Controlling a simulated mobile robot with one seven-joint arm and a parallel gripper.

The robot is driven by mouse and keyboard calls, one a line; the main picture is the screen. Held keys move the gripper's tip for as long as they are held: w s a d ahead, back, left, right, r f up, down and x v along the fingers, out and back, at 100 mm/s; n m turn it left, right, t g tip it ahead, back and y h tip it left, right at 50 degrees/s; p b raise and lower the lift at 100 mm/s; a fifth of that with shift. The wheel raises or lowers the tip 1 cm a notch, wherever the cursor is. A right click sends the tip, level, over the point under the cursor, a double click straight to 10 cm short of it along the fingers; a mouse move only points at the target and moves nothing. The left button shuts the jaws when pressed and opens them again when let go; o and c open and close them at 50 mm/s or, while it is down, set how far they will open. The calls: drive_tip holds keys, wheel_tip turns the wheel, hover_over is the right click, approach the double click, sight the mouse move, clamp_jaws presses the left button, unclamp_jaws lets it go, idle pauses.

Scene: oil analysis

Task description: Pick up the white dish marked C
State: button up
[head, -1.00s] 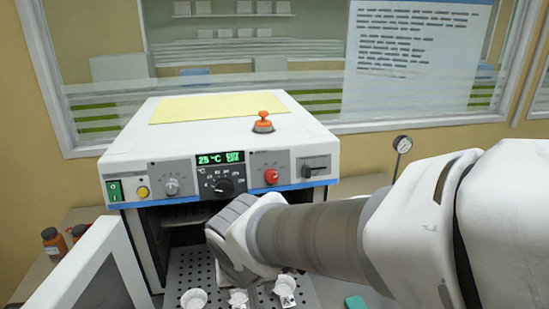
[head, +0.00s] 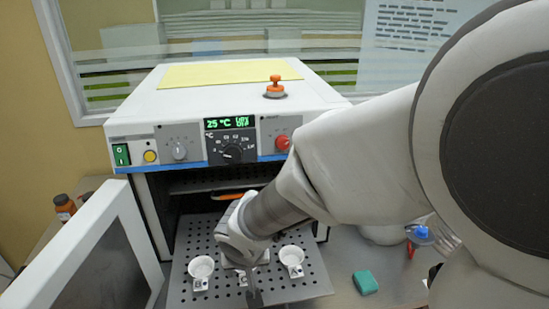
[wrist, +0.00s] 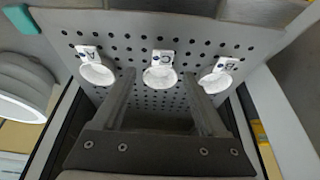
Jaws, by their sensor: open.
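The white dish marked C (wrist: 160,77) is the middle one of three on the perforated metal shelf, with its tag beside it. In the head view its tag (head: 242,279) shows, and my arm hides most of the dish. My gripper (wrist: 160,90) is open and empty. In the wrist view its two fingers reach toward the shelf, one on each side of the dish C in the picture. I cannot tell how far above the dish they are. The gripper also shows over the shelf in the head view (head: 254,288).
Dish B (head: 201,266) and dish A (head: 291,255) stand on either side on the perforated shelf (head: 300,290). The oven (head: 220,110) is behind, its open door (head: 95,255) at the left. A teal block (head: 365,283) lies on the bench at right.

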drive_tip(key=shift+a+b+x, duration=0.2)
drive_tip(key=shift+b+x, duration=0.35)
drive_tip(key=shift+x, duration=2.35)
drive_tip(key=shift+w+r, duration=0.15)
clamp_jaws()
